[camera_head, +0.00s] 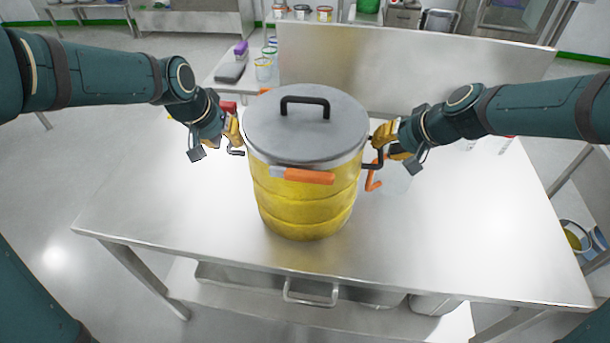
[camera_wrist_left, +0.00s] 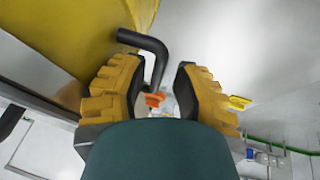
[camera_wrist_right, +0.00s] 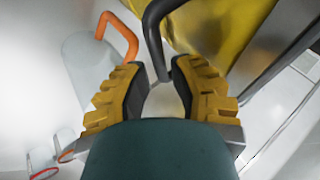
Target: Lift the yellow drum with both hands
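The yellow drum (camera_head: 305,205) stands upright on the steel table (camera_head: 450,240), with a grey lid (camera_head: 270,125) and an orange latch (camera_head: 310,176) at its front. My left gripper (camera_head: 236,132) is at the drum's left side. In the left wrist view its fingers (camera_wrist_left: 160,90) are apart, with the black side handle (camera_wrist_left: 155,50) reaching between them. My right gripper (camera_head: 386,138) is at the drum's right side. In the right wrist view its fingers (camera_wrist_right: 160,90) are apart, with the other black handle (camera_wrist_right: 153,35) between them. I cannot tell whether either touches its handle.
A pale container with an orange handle (camera_wrist_right: 120,35) stands close to my right gripper. A raised steel panel (camera_head: 420,60) lies behind the drum. Small jars (camera_head: 263,70) stand at the back left. The table's front and right are clear.

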